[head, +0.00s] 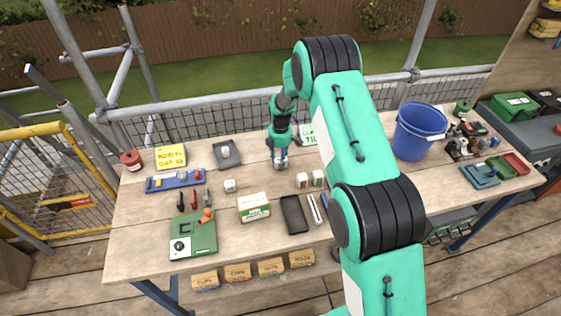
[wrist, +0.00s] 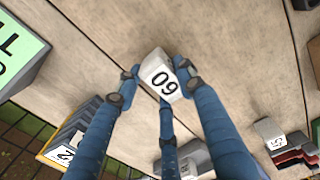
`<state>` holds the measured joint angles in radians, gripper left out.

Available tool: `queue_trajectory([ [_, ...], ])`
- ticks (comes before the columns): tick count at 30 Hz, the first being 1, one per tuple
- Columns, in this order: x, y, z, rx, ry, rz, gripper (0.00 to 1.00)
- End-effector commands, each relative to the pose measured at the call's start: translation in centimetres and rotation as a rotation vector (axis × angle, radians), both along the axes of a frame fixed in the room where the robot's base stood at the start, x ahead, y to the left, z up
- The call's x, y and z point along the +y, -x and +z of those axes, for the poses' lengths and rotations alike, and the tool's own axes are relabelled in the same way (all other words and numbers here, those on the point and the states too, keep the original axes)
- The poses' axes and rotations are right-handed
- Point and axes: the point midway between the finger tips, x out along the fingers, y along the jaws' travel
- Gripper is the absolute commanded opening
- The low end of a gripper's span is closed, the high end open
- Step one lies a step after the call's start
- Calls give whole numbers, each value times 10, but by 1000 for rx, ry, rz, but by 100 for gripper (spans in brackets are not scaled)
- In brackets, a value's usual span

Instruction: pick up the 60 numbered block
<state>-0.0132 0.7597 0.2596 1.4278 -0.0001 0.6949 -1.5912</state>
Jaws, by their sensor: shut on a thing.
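The white block numbered 60 (wrist: 158,76) sits between my fingers in the wrist view, its number facing the camera and appearing upside down. My gripper (wrist: 156,84) is shut on it, with blue fingers touching it on both sides. In the head view my gripper (head: 280,161) points down at the back middle of the bench, and the block is mostly hidden among the fingers. I cannot tell whether the block touches the bench top.
Other small white blocks stand on the bench (head: 150,222), one at left (head: 229,186) and two at right (head: 302,180). A box (head: 253,207), a dark tray (head: 294,214) and a green case (head: 193,236) lie nearer. A blue bucket (head: 417,130) stands right.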

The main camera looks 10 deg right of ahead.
Motion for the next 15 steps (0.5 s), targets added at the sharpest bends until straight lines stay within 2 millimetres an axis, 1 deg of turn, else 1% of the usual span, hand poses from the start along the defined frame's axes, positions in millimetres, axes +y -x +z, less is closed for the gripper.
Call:
queue_trajectory([
  [5, 0, -1, 15, -2, 0, 0, 12],
  [8, 0, -1, 28, -3, 0, 0, 12],
  [15, 0, -1, 65, -2, 0, 0, 12],
])
